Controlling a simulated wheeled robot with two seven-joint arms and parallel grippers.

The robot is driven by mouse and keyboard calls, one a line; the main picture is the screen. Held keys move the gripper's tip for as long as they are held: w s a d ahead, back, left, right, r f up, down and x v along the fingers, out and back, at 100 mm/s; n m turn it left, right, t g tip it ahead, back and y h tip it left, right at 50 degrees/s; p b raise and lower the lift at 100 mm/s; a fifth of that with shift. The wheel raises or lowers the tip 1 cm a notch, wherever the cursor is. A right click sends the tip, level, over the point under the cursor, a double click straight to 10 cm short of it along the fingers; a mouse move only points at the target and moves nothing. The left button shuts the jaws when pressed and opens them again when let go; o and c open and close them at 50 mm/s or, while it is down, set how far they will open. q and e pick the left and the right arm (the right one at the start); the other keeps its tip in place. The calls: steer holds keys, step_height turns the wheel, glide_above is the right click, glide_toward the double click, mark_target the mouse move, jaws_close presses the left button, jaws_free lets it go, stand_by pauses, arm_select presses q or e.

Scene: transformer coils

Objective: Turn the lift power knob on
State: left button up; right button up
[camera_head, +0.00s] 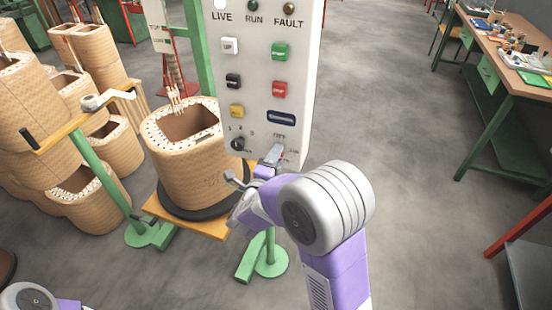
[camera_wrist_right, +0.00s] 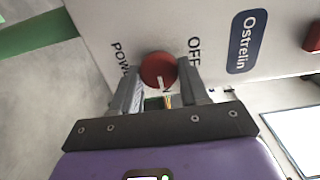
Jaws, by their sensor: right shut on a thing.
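The power knob (camera_wrist_right: 158,69) is a round red knob with a white mark, on the light control panel (camera_head: 262,80). In the wrist view the words POWER and OFF stand on either side of it, and its white mark points toward the bottom of the picture. My right gripper (camera_wrist_right: 162,80) is shut on it, one finger on each side. In the head view my right gripper (camera_head: 273,156) is at the panel's lower right corner, where the knob is mostly hidden. My left gripper is out of view; only part of my left arm shows at the bottom left.
A black selector knob (camera_head: 238,144) is left of my right gripper, below several coloured push buttons. A large wound coil (camera_head: 190,165) stands close to the panel's left on an orange-edged stand. More coils fill the left. A workbench (camera_head: 515,75) stands far right, with open floor between.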

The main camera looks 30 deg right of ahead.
steer(key=o, duration=1)
steer(key=p+v, duration=0.1)
steer(key=v, duration=0.6)
steer(key=shift+s+a, duration=0.2)
steer(key=shift+s, duration=0.05)
